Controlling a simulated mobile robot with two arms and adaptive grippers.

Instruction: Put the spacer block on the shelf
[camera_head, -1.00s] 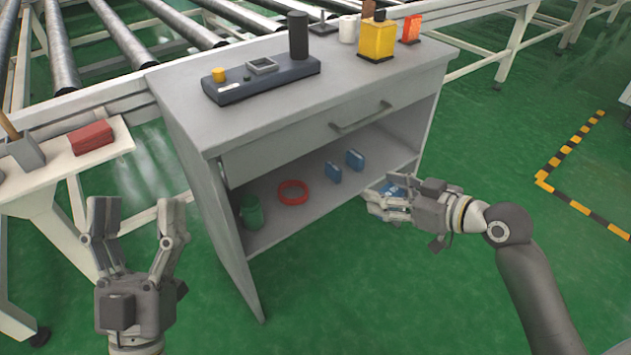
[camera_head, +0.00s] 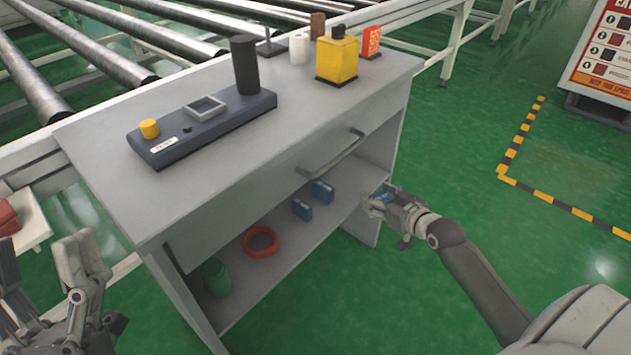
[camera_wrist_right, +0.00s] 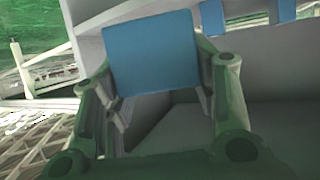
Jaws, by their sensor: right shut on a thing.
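The blue spacer block (camera_wrist_right: 151,52) fills the upper middle of the right wrist view, between the two fingers. In the head view only a small part of it (camera_head: 382,197) shows. My right gripper (camera_head: 376,203) is shut on it at the right end of the cabinet's open shelf (camera_head: 254,284). I cannot tell whether the block touches the shelf. Two similar blue blocks, a left one (camera_head: 301,209) and a right one (camera_head: 322,191), stand on the shelf. My left gripper (camera_head: 42,255) is open and empty at the lower left, partly cut off.
A red ring (camera_head: 275,248) and a green container (camera_head: 216,278) occupy the shelf's left part. The cabinet top (camera_head: 290,125) carries a dark fixture (camera_head: 222,122) and a yellow container (camera_head: 337,60). A drawer handle (camera_head: 330,157) juts out above the shelf opening.

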